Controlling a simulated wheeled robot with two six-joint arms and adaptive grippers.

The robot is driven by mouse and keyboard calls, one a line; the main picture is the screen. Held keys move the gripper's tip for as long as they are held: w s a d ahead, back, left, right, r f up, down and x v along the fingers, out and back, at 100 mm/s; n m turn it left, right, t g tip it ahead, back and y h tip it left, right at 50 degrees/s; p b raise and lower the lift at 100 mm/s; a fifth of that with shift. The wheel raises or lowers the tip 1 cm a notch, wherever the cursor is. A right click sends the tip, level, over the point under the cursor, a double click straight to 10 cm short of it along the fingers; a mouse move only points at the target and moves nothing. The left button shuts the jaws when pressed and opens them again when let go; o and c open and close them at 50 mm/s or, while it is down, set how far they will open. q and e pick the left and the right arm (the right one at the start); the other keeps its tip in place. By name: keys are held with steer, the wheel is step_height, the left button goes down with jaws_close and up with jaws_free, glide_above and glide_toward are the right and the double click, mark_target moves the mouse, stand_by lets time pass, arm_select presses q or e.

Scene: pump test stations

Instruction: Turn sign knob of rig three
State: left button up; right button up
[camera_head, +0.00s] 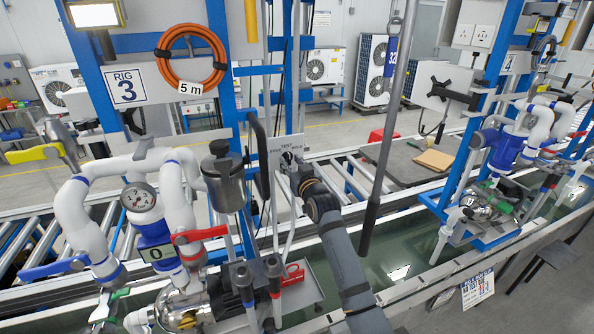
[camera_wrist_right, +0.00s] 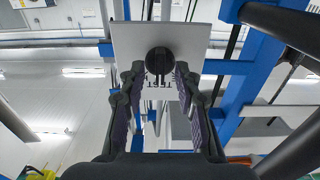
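The sign knob is a round black knob (camera_wrist_right: 159,60) on a pale sign plate (camera_wrist_right: 195,38), seen in the right wrist view. In the head view the sign plate (camera_head: 273,146) stands behind rig three, with partly hidden lettering, and my gripper covers much of the knob. My right gripper (camera_head: 291,163) is in front of the plate. In the right wrist view its two fingers (camera_wrist_right: 158,78) are apart, one on each side of the knob; I cannot tell whether they touch it. My left gripper is not in view.
The RIG 3 sign (camera_head: 125,87) hangs at the left. A metal canister (camera_head: 224,177) and white pipes (camera_head: 175,185) stand left of my right gripper. Another rig (camera_head: 505,150) stands farther right.

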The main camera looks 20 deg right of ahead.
steer(key=s, duration=1.1)
steer(key=shift+d, duration=0.2)
